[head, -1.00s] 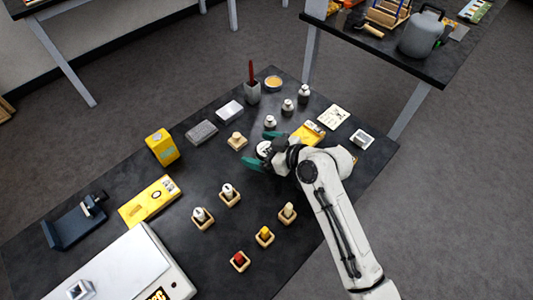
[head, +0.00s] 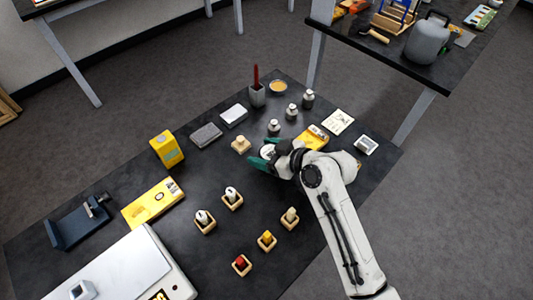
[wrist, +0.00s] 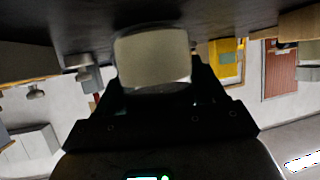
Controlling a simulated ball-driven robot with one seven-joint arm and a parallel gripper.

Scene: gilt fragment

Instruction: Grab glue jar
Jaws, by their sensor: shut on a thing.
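The glue jar, a small pale jar with a white round top (head: 267,150), stands on the dark table in the head view. My gripper (head: 264,154) reaches it from the right, with its green fingers shut on its sides. In the wrist view the jar's pale, blunt body (wrist: 152,58) fills the space between the dark fingers. Its base is hard to make out, so I cannot tell whether it touches the table. No label can be read.
Small wooden holders (head: 232,199) stand nearer, with bare table between.

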